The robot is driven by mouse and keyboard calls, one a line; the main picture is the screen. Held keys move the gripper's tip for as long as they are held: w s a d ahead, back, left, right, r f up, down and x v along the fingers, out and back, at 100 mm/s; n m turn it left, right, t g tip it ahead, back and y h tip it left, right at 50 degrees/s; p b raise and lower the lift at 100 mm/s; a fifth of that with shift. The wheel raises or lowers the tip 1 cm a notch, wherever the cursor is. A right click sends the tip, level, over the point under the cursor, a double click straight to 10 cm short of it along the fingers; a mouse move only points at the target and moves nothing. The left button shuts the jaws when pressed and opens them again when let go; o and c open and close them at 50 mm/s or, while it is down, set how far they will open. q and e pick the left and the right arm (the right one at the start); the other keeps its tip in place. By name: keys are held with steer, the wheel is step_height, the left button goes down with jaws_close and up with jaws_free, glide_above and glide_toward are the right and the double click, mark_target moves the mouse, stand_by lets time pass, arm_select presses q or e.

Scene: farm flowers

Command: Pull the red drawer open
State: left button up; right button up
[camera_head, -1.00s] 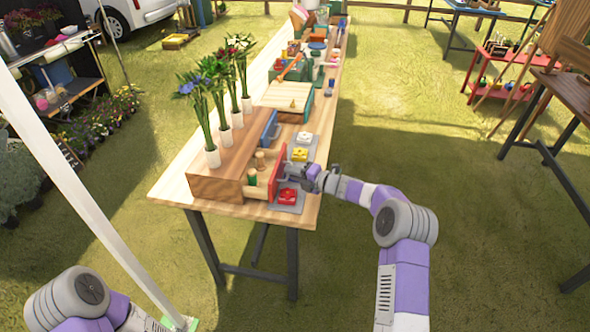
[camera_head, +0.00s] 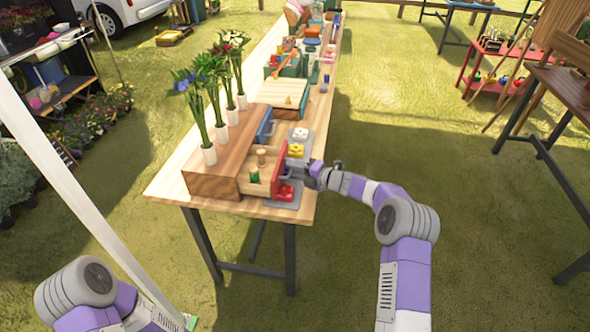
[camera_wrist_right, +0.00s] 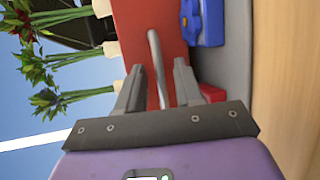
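The red drawer (camera_head: 279,170) is the lower drawer at the near end of a wooden cabinet (camera_head: 215,187). It stands well out from the cabinet, and its open top shows small turned pieces inside. Its red front also shows in the right wrist view (camera_wrist_right: 150,15), with a grey bar handle (camera_wrist_right: 154,45). My right gripper (camera_head: 315,170) is at this front, its two fingers (camera_wrist_right: 158,75) on either side of the handle. The exact contact is hard to see. My left arm (camera_head: 80,290) is at the lower left, its gripper out of view.
A blue drawer (camera_head: 266,128) is beside the red one. Potted flowers (camera_head: 220,132) stand on the cabinet.

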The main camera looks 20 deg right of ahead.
steer(key=p+v, duration=0.1)
steer(key=v, duration=0.6)
steer(key=shift+s+d+r, duration=0.1)
steer(key=shift+s+d, duration=0.05)
